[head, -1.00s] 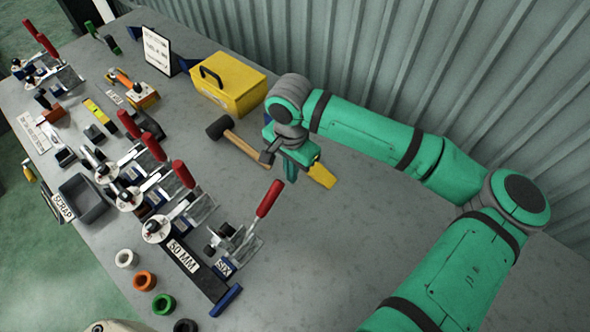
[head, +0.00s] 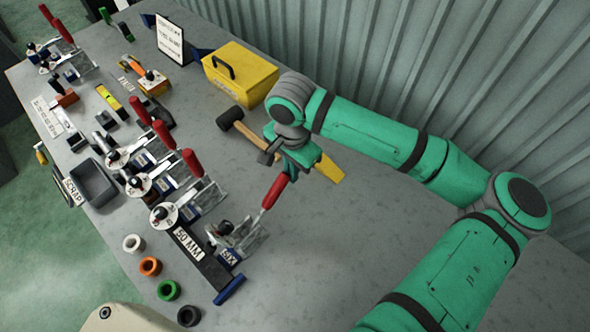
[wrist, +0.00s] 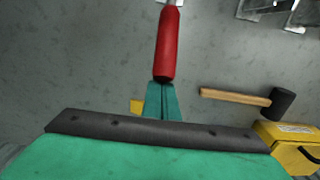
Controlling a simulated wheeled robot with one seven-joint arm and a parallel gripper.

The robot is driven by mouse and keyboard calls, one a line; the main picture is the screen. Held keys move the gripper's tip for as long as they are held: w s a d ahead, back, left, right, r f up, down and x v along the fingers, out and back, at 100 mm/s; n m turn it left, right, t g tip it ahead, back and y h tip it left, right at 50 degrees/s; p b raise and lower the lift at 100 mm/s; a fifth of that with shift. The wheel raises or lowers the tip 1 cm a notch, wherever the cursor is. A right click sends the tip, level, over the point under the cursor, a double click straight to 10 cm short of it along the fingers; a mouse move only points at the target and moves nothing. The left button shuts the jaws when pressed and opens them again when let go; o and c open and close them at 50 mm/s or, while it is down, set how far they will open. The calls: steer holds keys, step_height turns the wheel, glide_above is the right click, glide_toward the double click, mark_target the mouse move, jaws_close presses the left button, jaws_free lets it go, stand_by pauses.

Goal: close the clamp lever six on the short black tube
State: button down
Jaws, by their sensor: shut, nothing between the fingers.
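Clamp six (head: 238,238) stands near the end of a row of clamps, with a blue SIX label (head: 229,256) at its base. Its red lever handle (head: 275,191) is raised and tilts up to the right in the head view. My gripper (head: 292,173) is shut and empty, with its fingertips at the handle's upper end. In the wrist view the closed fingers (wrist: 164,100) are right by the end of the red handle (wrist: 168,45); I cannot tell whether they touch. A small dark cylinder (head: 224,228) shows at the clamp; I cannot tell whether it is the short tube.
A dark bar with a 50 MM label (head: 188,244) lies beside the clamp. Other red-handled clamps stand to the left. A mallet (head: 250,137) and yellow toolbox (head: 240,75) lie behind my gripper. The bench at front right is clear.

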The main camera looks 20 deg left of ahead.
mark_target(283, 175)
steer(key=shift+s+a+r, duration=0.3)
steer(key=shift+s+r, duration=0.3)
steer(key=shift+s, duration=0.1)
steer(key=shift+s+a+r, duration=0.3)
steer(key=shift+s+r, duration=0.25)
steer(key=shift+s, duration=0.15)
steer(key=shift+s+a+r, duration=0.3)
steer(key=shift+s+r, duration=0.3)
steer(key=shift+s, duration=0.05)
steer(key=shift+s+r, duration=0.25)
steer(key=shift+s, duration=0.25)
steer(key=shift+s+a+r, duration=0.25)
steer(key=shift+s+a, duration=0.05)
steer(key=shift+s, duration=0.05)
steer(key=shift+w+d, duration=0.1)
steer(key=shift+d, duration=0.05)
steer(key=shift+r, duration=0.1)
